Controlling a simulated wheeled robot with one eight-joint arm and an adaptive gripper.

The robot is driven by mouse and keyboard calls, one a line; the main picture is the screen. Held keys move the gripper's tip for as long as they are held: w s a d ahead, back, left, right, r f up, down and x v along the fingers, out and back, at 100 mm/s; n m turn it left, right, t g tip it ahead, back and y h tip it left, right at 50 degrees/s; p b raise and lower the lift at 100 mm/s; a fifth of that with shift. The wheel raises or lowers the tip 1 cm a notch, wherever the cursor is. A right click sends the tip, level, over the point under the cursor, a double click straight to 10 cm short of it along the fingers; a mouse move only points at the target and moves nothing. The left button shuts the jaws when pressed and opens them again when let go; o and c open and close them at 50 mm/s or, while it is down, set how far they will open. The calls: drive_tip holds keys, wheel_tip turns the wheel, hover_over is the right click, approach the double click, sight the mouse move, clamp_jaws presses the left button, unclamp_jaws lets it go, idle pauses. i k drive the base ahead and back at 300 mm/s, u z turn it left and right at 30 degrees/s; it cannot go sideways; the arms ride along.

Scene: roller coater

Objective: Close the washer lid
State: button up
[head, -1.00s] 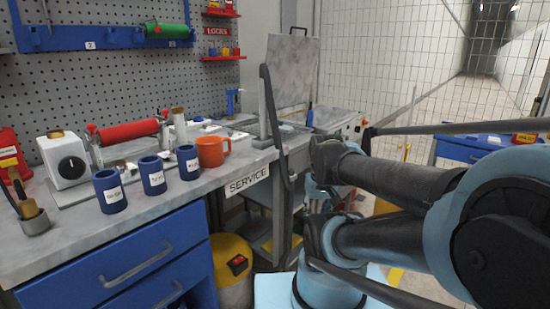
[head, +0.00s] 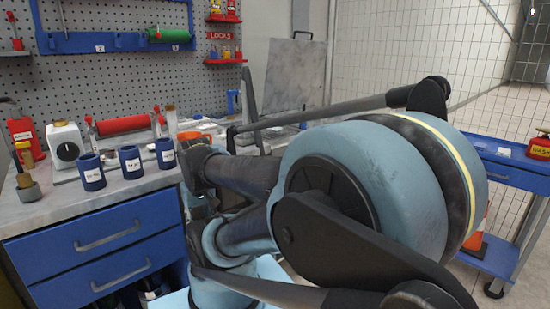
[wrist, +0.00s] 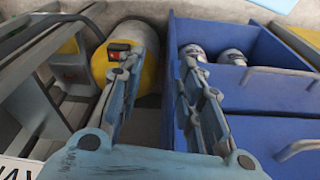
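The washer lid (head: 296,74) is a grey metal panel standing upright, open, at the far end of the bench in the head view. A dark handle sits on its top edge. The washer's body below it is mostly hidden behind my arm. My gripper (wrist: 157,68) shows in the wrist view with its two fingers apart and nothing between them. It points down toward the floor beside the bench, away from the lid. The lid is not in the wrist view.
Blue cups (head: 130,161) and a red roller (head: 124,125) stand on the bench. In the wrist view, a yellow drum (wrist: 150,58) with a red switch is ahead of the fingers, and an open blue drawer (wrist: 262,95) holding cans is at right. A blue cart (head: 500,168) stands at right.

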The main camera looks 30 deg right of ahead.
sight(294, 68)
drive_tip(key=u, duration=1.2)
drive_tip(key=k, duration=2.1)
drive_tip(key=z, duration=1.9)
drive_tip(key=i, duration=1)
drive_tip(key=u, duration=0.05)
